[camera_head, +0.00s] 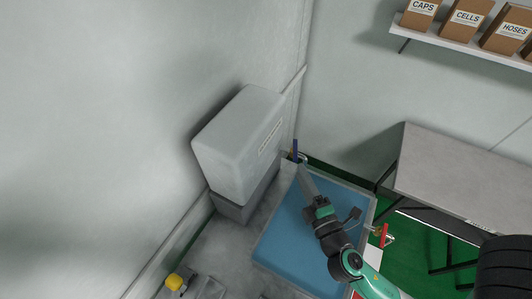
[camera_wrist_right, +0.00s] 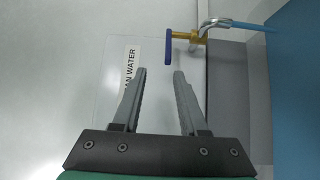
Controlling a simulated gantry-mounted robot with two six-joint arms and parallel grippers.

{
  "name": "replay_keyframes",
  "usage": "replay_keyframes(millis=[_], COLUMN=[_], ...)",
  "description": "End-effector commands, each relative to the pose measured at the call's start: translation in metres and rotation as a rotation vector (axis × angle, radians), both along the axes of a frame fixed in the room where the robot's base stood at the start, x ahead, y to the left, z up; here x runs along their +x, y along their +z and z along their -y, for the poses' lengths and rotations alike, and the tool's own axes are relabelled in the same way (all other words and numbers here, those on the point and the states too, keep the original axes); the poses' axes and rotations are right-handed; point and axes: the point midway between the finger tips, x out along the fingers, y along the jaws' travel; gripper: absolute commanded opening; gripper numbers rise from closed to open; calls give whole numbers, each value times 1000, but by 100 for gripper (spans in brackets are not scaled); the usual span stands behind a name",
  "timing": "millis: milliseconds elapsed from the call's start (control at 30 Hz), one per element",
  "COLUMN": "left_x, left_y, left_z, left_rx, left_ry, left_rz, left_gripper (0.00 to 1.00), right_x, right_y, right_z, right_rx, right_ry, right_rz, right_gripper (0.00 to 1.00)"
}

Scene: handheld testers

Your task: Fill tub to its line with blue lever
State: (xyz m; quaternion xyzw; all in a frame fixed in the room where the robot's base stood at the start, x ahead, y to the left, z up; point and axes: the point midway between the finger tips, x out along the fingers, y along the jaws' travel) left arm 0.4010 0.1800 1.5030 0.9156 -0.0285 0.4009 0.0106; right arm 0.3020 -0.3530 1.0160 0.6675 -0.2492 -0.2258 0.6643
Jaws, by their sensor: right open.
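The blue lever (camera_head: 295,149) stands on a brass tap at the tank's side, and the lever also shows in the right wrist view (camera_wrist_right: 168,47). A pale blue stream (camera_wrist_right: 252,27) leaves the tap's metal spout (camera_wrist_right: 214,24). The tub (camera_head: 350,182) looks blue inside; I cannot make out its line. My right gripper (camera_head: 305,172) reaches over the tub towards the blue lever. In the wrist view the right gripper (camera_wrist_right: 159,73) is open and empty, with the lever just beyond its fingertips, not between them. My left gripper is out of view.
A grey water tank (camera_head: 235,145) stands against the wall beside the tub. A red lever (camera_head: 384,236) is at the tub's right side. A grey table (camera_head: 450,170) stands at right, below a shelf (camera_head: 450,38) of boxes. A yellow-topped object (camera_head: 174,282) is at lower left.

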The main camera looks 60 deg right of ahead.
Motion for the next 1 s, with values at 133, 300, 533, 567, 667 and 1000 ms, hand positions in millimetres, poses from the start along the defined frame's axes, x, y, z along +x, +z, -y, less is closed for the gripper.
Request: replay_keyframes(millis=[133,300,533,567,667,1000], left_x=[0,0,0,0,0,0], left_y=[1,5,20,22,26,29], left_z=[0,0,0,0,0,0], left_rx=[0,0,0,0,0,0], left_ry=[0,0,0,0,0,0], left_rz=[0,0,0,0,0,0], left_gripper=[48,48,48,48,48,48], right_x=[-12,-5,29,34,51,78], right_y=[-11,-9,-6,-6,-7,-10], right_z=[2,8,37,42,55,77], right_rx=[6,8,7,7,7,8], right_ry=[-11,-15,-17,-18,-14,-10], right_rz=[-39,-35,-32,-30,-32,-34], right_gripper=[42,42,42,42,42,42])
